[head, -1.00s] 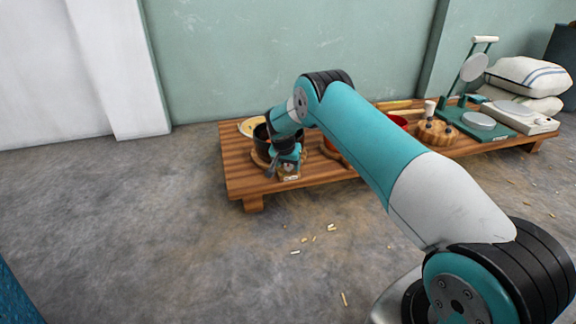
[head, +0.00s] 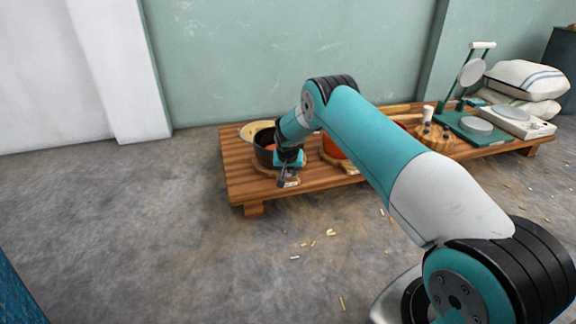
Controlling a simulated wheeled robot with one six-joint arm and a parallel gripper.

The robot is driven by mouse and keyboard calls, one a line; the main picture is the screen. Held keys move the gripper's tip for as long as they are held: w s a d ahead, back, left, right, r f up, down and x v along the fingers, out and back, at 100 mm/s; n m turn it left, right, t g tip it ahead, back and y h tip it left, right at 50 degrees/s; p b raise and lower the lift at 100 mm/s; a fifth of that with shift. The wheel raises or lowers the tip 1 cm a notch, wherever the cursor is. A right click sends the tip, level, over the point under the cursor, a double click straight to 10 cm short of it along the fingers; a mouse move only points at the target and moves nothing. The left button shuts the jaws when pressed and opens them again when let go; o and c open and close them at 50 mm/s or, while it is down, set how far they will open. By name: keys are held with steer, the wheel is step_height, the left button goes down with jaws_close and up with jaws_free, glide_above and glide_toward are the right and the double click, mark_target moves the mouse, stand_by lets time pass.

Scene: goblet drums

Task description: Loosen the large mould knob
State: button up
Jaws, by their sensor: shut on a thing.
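The large dark round mould (head: 264,147) stands at the left end of the low wooden table, on a round wooden board. My gripper (head: 284,180) is at the mould's front right side, low over the table's front edge. Its jaws are shut on the mould's knob, which is too small and too covered by the gripper to make out. My wrist hides the mould's right side. A small pale label (head: 292,182) is at the table edge just beside the fingers.
The low wooden table (head: 238,177) runs right along the green wall. A red-orange pot (head: 332,147) stands right of my wrist. A wooden block with dark knobs (head: 434,137), a green press (head: 470,122), a white scale (head: 515,121) and sacks (head: 527,78) are further right. Pale bits litter the floor.

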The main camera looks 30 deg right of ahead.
steer(key=n+y+p, duration=0.1)
steer(key=n, duration=0.1)
steer(key=n+t+y+p, duration=0.1)
steer(key=n, duration=0.2)
steer(key=shift+d+n, duration=0.1)
steer(key=shift+n, duration=0.2)
steer(key=n+y, duration=0.1)
steer(key=n, duration=0.3)
steer(key=shift+n+y, duration=0.4)
steer(key=o, duration=0.9)
steer(key=p+v, duration=0.9)
steer(key=v, duration=0.8)
steer(key=shift+w+r, duration=0.2)
steer(key=shift+r, duration=0.05)
